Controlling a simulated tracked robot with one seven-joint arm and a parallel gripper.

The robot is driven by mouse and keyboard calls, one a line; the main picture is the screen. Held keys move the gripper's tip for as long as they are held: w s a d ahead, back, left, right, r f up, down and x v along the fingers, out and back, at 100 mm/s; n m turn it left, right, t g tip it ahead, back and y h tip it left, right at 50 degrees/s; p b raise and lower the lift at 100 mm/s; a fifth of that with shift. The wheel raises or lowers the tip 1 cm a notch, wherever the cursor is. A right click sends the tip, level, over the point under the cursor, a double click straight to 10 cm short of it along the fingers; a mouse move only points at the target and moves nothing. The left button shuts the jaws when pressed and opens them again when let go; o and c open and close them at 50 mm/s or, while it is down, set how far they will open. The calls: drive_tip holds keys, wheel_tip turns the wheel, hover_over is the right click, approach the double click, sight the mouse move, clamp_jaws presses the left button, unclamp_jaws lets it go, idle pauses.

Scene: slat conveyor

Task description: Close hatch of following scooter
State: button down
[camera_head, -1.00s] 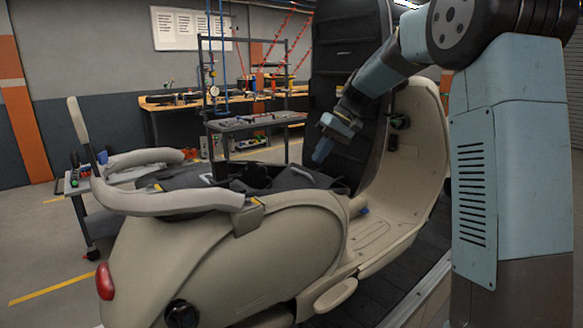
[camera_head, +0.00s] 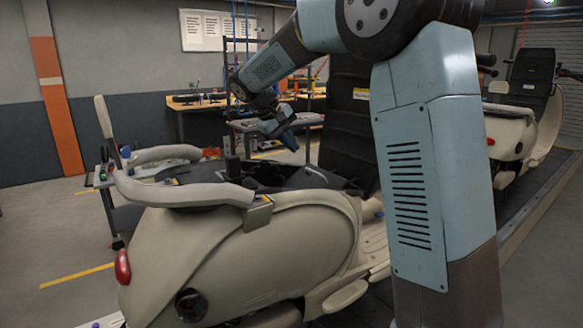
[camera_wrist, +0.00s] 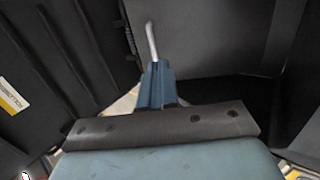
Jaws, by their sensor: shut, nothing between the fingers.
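The near cream scooter (camera_head: 240,255) stands on the conveyor, its tail to the left and its open compartment (camera_head: 262,176) showing dark inside. A tall black ribbed panel (camera_head: 347,130) stands upright behind that opening and looks like its raised hatch. My arm hides the panel's right part. My gripper (camera_head: 290,143) is shut and empty, above the compartment and left of the panel in the picture. In the wrist view the blue fingers (camera_wrist: 157,85) are together, between dark surfaces; a dark panel with a yellow label (camera_wrist: 14,97) is at left. Contact cannot be told.
A second cream scooter (camera_head: 515,135) stands farther back at right, with its own black panel (camera_head: 531,77) upright. A workbench (camera_head: 180,128) and a tool cart (camera_head: 120,210) are beyond the near scooter. Open floor (camera_head: 55,240) lies at left.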

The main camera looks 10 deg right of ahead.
drive_tip(key=w+a+r+t+h, duration=0.1)
drive_tip(key=a+r, duration=0.1)
approach(313, 171)
drive_tip(key=x, duration=0.7)
drive_tip(key=shift+a, duration=0.1)
